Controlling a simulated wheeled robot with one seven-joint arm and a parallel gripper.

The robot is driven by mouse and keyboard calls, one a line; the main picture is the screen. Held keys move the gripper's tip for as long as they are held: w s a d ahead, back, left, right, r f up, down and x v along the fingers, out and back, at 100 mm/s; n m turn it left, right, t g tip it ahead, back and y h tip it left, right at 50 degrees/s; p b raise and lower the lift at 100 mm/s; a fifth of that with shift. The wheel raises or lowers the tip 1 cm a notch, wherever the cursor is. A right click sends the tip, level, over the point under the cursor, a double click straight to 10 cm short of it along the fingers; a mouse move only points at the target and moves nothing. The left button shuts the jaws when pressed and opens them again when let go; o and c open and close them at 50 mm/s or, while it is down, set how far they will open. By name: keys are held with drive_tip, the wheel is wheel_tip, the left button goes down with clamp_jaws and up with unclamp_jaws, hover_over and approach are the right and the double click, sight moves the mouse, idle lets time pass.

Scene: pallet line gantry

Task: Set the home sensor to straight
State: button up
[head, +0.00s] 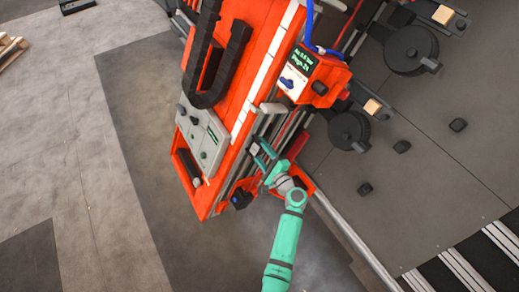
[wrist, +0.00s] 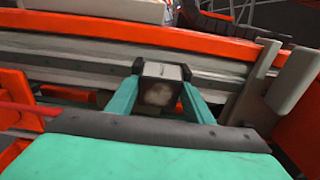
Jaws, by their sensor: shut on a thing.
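My gripper (wrist: 162,75) has teal fingers with dark tips, closed on both sides of a small grey block with a pale front (wrist: 160,93). The block appears to be the home sensor and sits against the grey rail (wrist: 70,60). It looks roughly square between the fingers; whether it is straight on the rail I cannot tell. In the head view my gripper (head: 264,160) is at the lower end of the orange gantry (head: 237,100), and the fingers and arm hide the block there.
A grey control panel (head: 204,138) is on the gantry's left side. An orange box with a green display (head: 304,76) stands above my gripper. A grey upright plate (wrist: 252,88) stands close to the right finger. Open floor (head: 60,130) lies left.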

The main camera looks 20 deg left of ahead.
drive_tip(key=shift+s+m+t+h, duration=0.25)
drive_tip(key=shift+m+t+h, duration=0.7)
drive_tip(key=shift+h, duration=0.85)
drive_tip(key=shift+m, duration=0.25)
drive_tip(key=o, duration=1)
drive_tip(key=shift+o, duration=0.2)
drive_tip(key=shift+s+d, duration=0.1)
drive_tip(key=shift+d, duration=0.05)
drive_tip(key=v, duration=1)
drive_tip(key=shift+s+d+r, duration=0.15)
drive_tip(key=shift+s, duration=0.1)
